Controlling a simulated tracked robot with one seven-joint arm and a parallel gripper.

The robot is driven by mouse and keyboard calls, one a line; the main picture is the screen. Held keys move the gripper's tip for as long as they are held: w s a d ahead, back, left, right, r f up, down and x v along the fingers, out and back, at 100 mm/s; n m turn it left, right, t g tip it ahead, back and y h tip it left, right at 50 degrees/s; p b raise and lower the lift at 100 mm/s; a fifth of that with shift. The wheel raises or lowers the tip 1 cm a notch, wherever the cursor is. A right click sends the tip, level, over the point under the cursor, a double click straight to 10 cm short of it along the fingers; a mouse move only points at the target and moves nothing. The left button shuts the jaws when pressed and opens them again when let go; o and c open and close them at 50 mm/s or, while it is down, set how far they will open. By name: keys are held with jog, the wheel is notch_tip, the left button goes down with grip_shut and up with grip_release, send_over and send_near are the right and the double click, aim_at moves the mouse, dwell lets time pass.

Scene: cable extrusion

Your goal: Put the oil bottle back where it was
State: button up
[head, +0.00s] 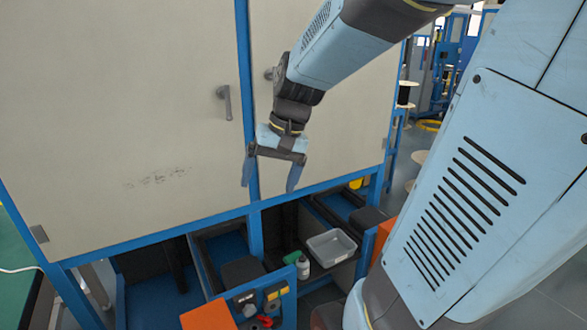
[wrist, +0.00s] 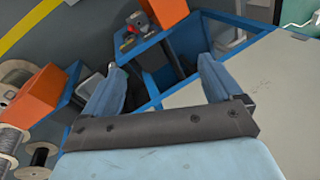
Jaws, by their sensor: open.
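A small pale bottle (head: 303,268), which looks like the oil bottle, stands low in the head view, on the shelf beside a grey tray (head: 331,247). My gripper (head: 270,184) is open and empty, with its fingers pointing down. It is in front of the cabinet doors, above and to the left of the bottle in the picture, well apart from it. In the wrist view my open gripper (wrist: 158,66) has nothing between its fingers. I cannot make out the bottle clearly in the wrist view.
Two beige cabinet doors (head: 130,110) with a blue frame (head: 253,230) stand close behind the gripper. Open bays lie below, with an orange panel (head: 208,315) and several small tools and parts. Cable spools (wrist: 15,75) show at the left in the wrist view.

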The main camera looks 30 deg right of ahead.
jog(key=s+d+r+n+t+h, duration=0.1)
jog(key=s+r+n+t+h, duration=0.2)
jog(key=s, duration=0.5)
notch_tip(320, 180, up, 2)
jog(key=shift+d+r+t, duration=0.15)
jog(key=shift+d+t, duration=0.05)
jog(key=shift+t, duration=0.4)
dwell(0.6)
